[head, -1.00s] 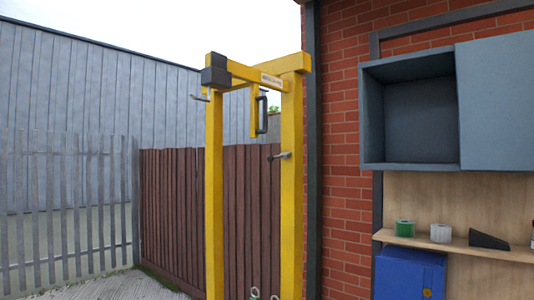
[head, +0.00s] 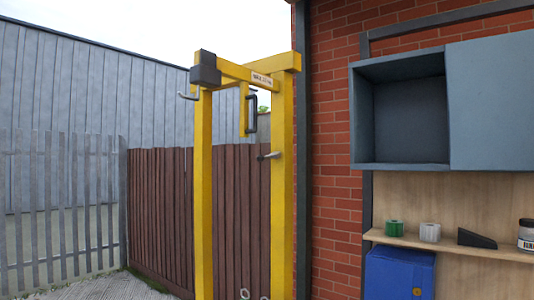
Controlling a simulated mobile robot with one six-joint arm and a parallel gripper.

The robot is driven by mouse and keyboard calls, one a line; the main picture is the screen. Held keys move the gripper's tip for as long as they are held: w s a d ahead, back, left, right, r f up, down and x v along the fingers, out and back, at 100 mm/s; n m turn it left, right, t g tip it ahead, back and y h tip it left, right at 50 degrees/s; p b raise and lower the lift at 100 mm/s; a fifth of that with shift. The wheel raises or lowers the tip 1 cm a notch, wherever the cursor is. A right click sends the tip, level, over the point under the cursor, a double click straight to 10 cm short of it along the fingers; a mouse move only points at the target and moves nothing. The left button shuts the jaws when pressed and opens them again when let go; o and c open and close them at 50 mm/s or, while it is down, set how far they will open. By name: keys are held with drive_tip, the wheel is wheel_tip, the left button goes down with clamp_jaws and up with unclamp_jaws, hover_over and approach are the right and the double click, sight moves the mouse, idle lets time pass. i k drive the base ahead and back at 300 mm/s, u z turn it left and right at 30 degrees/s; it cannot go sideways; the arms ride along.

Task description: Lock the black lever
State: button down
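A tall yellow frame (head: 282,190) stands left of the brick wall in the head view. A black, upright, handle-like bar (head: 252,113) is mounted beside a short yellow upright under the frame's top beam; it looks like the black lever. I cannot tell whether it is locked. A grey lever or peg (head: 268,156) sticks out leftward from the right post, below it. My gripper is not in view.
A blue-grey cabinet (head: 361,115) with an open compartment hangs on the right. Below it, a wooden shelf (head: 455,247) holds a green roll (head: 394,228), a white roll (head: 430,232), a black wedge (head: 476,238) and a jar (head: 526,235). A blue box (head: 400,272) sits underneath. A brown fence (head: 160,210) stands behind the frame.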

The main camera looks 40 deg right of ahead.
sight(276, 155)
drive_tip(key=i, duration=0.9)
drive_tip(key=u, duration=0.05)
